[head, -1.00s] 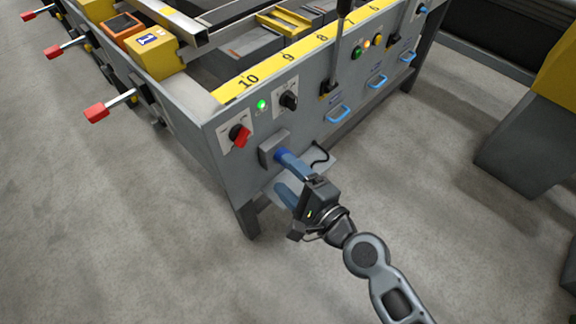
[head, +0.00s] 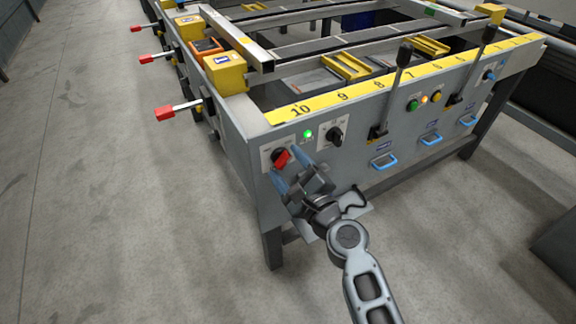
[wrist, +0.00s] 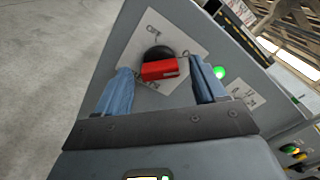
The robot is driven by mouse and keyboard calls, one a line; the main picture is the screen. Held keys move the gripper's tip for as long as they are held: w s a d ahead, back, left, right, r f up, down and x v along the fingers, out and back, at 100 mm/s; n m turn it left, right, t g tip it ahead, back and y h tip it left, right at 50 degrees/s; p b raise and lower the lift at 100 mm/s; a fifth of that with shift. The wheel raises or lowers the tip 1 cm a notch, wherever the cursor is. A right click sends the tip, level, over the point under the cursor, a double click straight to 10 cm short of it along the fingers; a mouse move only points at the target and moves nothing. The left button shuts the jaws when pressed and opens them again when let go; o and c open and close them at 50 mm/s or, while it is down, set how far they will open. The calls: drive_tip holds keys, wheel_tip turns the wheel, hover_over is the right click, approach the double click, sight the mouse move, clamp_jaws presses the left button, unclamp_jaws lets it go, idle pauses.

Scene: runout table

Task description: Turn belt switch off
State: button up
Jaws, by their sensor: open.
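The red-handled rotary switch (head: 282,157) sits on a white label plate at the left end of the grey front panel. In the wrist view the red switch handle (wrist: 160,70) lies roughly crosswise on its black round base, between my two blue fingers. My gripper (head: 284,170) is open in front of the switch, with one finger on each side of it; in the wrist view my gripper (wrist: 165,88) shows nothing held. Whether the fingers touch the handle cannot be told. A green lamp (head: 308,134) glows to the right of the switch.
A black rotary knob (head: 334,136) is to the right of the lamp. Black levers (head: 400,70), lit buttons (head: 412,105) and blue handles (head: 384,162) stick out farther right. Red-tipped levers (head: 166,113) project on the left. The floor left of the table is clear.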

drive_tip(key=shift+w+a, duration=0.15)
drive_tip(key=shift+w, duration=0.05)
drive_tip(key=c, duration=1.1)
drive_tip(key=shift+o, duration=0.2)
